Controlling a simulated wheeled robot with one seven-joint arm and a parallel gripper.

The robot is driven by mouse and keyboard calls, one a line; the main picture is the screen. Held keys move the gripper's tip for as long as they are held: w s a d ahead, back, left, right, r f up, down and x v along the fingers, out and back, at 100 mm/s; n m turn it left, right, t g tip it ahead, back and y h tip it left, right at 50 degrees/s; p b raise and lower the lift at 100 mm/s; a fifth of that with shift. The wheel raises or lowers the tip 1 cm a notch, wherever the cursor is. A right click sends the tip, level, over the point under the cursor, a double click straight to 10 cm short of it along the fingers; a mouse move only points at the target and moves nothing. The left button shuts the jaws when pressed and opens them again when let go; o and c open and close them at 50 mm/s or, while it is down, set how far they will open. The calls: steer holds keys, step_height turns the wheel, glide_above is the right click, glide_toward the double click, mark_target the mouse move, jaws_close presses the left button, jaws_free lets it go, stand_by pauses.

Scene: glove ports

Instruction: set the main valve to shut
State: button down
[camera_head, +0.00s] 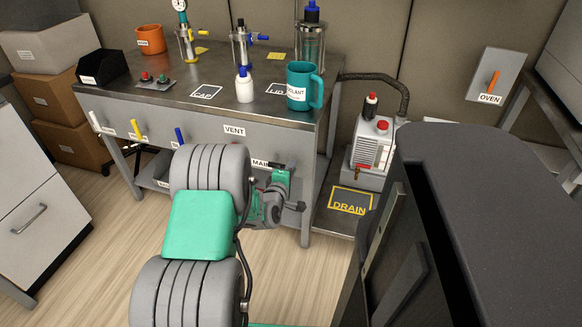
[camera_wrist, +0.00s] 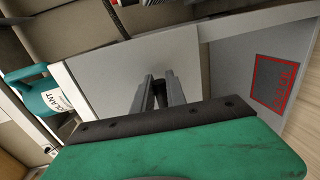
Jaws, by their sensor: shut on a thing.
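The main valve sits on the front panel of the metal bench, beside the MAIN label (camera_head: 260,162). My gripper (camera_head: 279,167) is at the panel just right of that label, and my arm reaches down in front of the bench. In the wrist view my gripper's two fingers (camera_wrist: 160,90) are shut on a small dark piece (camera_wrist: 160,87), which I take to be the main valve's handle. Most of the handle is hidden by the fingers, so I cannot tell its angle.
White (camera_head: 95,121), yellow (camera_head: 136,129) and blue (camera_head: 179,136) levers stand along the panel to the left. A teal mug (camera_head: 300,88) stands near the bench's right front edge. A pump (camera_head: 373,145) with a hose stands right of the bench, behind the DRAIN marking (camera_head: 350,202).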

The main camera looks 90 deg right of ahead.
steer(key=shift+f, duration=0.15)
stand_by(0.3)
steer(key=c, duration=1.3)
jaws_free()
steer(key=shift+c, duration=0.2)
steer(key=p+v, duration=0.1)
steer(key=v, duration=0.6)
steer(key=shift+a+r, duration=0.2)
steer(key=shift+a, duration=0.15)
steer(key=shift+w, duration=0.1)
